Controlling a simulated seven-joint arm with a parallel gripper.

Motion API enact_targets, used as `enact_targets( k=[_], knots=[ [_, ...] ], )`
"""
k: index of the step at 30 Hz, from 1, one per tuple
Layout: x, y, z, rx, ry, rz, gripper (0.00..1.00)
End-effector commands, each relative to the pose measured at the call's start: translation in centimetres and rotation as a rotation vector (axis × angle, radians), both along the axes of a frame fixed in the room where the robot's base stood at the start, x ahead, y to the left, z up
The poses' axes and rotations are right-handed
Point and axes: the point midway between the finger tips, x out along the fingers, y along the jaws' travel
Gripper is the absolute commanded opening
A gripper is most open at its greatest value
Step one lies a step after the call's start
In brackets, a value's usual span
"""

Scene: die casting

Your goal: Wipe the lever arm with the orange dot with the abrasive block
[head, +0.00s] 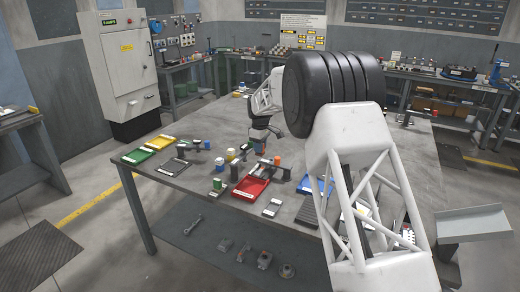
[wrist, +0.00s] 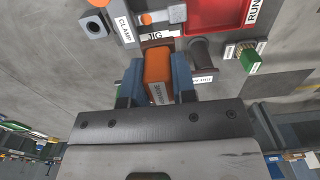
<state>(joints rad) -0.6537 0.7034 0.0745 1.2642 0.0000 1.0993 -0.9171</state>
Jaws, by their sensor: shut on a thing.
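My gripper (wrist: 157,78) is shut on an orange block (wrist: 157,64) with a printed label too small to read, apparently the abrasive block. The block sits between two blue-grey fingers, above the table. In the wrist view, a grey bar (wrist: 162,17) near the CLAMP and JIG labels carries a small orange dot (wrist: 147,19), apparently the lever arm; it is beyond the block and apart from it. In the head view, my gripper (head: 261,142) is over the table's middle, behind the red tray; the lever arm is too small to make out there.
A red tray (wrist: 208,14) lies beyond the gripper to the right. A dark knobbed piece (wrist: 201,54) and a green-ended block (wrist: 247,58) stand to the right. A grey block with a round hole (wrist: 93,27) is at left.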

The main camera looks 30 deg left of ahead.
Motion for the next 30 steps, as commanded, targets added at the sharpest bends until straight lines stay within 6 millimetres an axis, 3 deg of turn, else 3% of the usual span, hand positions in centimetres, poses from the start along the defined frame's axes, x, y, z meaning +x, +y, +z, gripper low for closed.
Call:
enact_targets(
  k=[30],
  knots=[
    [-0.01,-0.02,-0.84,-0.001,0.001,0.0,0.0]
  ],
)
